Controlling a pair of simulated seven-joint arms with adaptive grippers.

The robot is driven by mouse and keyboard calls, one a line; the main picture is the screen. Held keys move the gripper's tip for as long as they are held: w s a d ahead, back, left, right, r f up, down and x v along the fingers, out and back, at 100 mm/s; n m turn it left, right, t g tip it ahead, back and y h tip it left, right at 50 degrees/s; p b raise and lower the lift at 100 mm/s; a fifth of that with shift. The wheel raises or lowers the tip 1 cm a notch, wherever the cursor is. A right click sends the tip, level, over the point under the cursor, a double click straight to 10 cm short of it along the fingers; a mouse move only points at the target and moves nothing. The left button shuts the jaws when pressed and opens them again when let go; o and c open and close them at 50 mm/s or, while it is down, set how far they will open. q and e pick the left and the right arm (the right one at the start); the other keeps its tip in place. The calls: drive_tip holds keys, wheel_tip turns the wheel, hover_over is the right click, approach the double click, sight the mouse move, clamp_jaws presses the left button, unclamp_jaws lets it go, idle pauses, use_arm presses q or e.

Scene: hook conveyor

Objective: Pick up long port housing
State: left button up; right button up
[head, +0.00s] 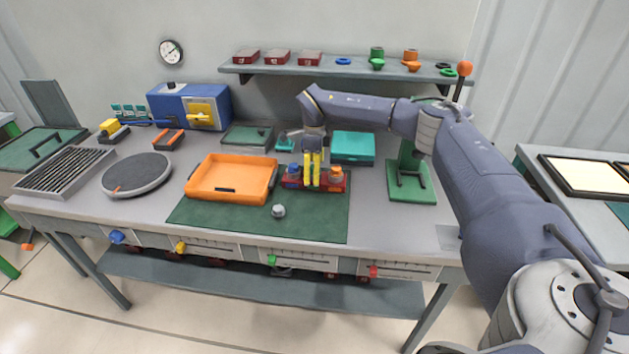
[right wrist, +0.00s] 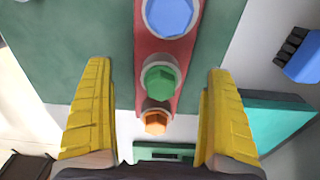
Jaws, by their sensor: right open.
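A red rack (head: 318,184) stands at the back of the green mat (head: 300,222) and carries a blue part (head: 292,171) and an orange part (head: 336,173). The right wrist view shows a blue part (right wrist: 170,14), a green part (right wrist: 160,82) and an orange part (right wrist: 155,122) in a row on it. I cannot tell which of these, if any, is the long port housing. My right gripper (head: 312,182) points down over the rack's middle. Its yellow fingers are open and empty, one on each side of the row around the green part. My left gripper is not in view.
An orange tray (head: 205,190) lies left of the rack, and a small grey part (head: 278,212) lies on the mat in front. A teal box (head: 353,147) and a green stand (head: 412,190) are to the right. The mat's front right is clear.

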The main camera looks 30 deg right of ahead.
drive_tip(key=shift+f, duration=2.1)
drive_tip(key=c, duration=1.5)
drive_tip(key=shift+w+r, duration=0.15)
drive_tip(key=shift+r, duration=0.05)
drive_tip(key=shift+c, duration=0.9)
drive_tip(key=shift+d+r, duration=0.1)
drive_tip(key=shift+r, duration=0.05)
